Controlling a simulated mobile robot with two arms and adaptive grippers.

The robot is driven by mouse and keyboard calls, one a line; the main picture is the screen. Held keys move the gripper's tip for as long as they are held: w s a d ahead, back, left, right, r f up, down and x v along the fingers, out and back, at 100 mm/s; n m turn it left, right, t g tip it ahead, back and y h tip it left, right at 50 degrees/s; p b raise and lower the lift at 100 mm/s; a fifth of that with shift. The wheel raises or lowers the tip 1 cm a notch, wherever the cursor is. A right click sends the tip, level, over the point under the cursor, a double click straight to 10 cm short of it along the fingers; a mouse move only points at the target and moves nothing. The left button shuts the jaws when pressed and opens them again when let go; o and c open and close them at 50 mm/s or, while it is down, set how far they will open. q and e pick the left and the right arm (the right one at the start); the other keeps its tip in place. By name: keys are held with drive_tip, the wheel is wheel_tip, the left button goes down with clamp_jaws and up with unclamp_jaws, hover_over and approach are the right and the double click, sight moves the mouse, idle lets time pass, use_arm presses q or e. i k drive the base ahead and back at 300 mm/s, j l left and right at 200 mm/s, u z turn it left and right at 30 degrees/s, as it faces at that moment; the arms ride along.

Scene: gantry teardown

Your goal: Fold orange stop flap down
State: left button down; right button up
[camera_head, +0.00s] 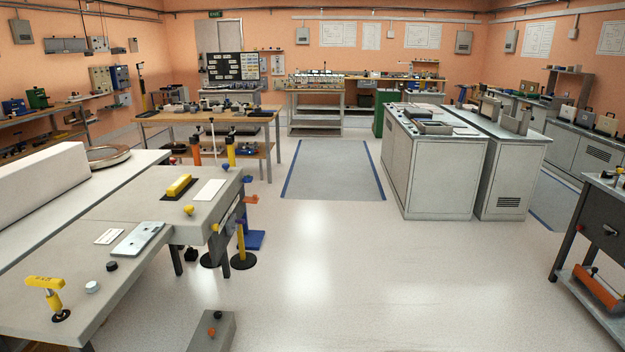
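No gripper shows in the head view. I cannot tell for certain which thing is the stop flap. A small flat orange piece (249,198) shows just beyond the right end of the near-left grey bench (85,248), above a blue piece (254,240) near the floor. It is too small to tell whether it is raised or folded. A larger orange-red bar (597,289) lies on the lower shelf of the dark cart at the right edge.
The near-left bench carries a yellow T-handle (46,284), a yellow block (179,185) and knobs. A grey box (212,331) stands on the floor at the bottom. Grey cabinets (436,170) stand right of centre. The middle floor is clear.

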sight(254, 199)
drive_tip(key=i, duration=2.55)
